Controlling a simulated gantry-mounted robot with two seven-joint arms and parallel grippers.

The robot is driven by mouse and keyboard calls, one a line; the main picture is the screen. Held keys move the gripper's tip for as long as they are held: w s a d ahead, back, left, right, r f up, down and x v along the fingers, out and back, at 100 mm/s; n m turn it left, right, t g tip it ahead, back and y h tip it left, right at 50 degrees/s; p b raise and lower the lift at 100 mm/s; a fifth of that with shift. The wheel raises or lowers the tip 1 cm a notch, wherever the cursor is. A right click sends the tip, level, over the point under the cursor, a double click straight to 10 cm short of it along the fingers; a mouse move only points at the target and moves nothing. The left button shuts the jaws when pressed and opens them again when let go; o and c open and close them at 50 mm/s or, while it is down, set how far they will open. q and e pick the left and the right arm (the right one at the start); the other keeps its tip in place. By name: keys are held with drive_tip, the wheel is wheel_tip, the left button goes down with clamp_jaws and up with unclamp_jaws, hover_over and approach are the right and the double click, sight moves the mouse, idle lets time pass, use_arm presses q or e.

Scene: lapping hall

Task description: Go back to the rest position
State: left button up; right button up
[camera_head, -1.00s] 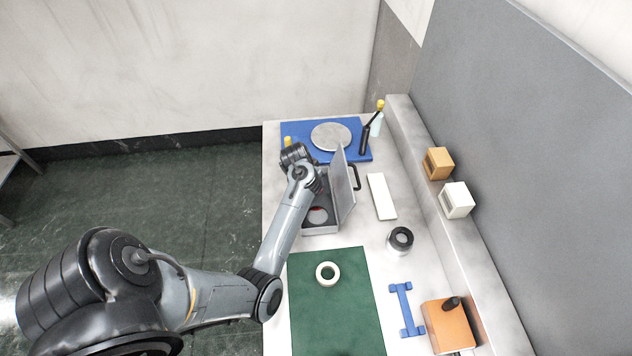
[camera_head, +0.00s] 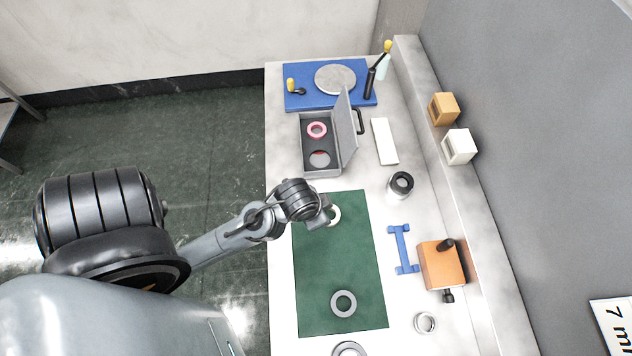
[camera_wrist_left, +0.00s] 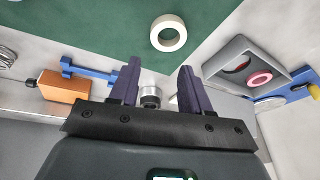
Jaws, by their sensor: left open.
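My left gripper (camera_head: 322,214) hangs above the far part of the green mat in the head view, beside a cream ring (camera_head: 334,215) that it partly hides. In the left wrist view the two dark fingers (camera_wrist_left: 159,66) stand wide apart with nothing held between them. The cream ring shows whole in the left wrist view (camera_wrist_left: 168,33), lying on the mat beyond the fingertips. My right gripper is in neither view.
The open grey case (camera_head: 322,172) behind the gripper holds a pink ring (camera_head: 317,130); its lid stands up. A blue stand (camera_head: 402,249), an orange block (camera_head: 441,267) and a dark-topped roll (camera_head: 400,185) stand right of the green mat (camera_head: 310,270). A grey ring (camera_head: 343,304) lies on its near part.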

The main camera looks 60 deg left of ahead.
use_arm(q)
drive_tip(key=shift+m+h, duration=0.3)
drive_tip(key=shift+h, duration=0.1)
drive_tip(key=s+d, duration=0.2)
drive_tip(key=s+d+r, duration=0.1)
drive_tip(key=d, duration=0.1)
drive_tip(key=shift+s+d, duration=0.25)
drive_tip(key=shift+s, duration=0.1)
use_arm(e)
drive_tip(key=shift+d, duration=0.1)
use_arm(q)
drive_tip(key=shift+r, duration=0.15)
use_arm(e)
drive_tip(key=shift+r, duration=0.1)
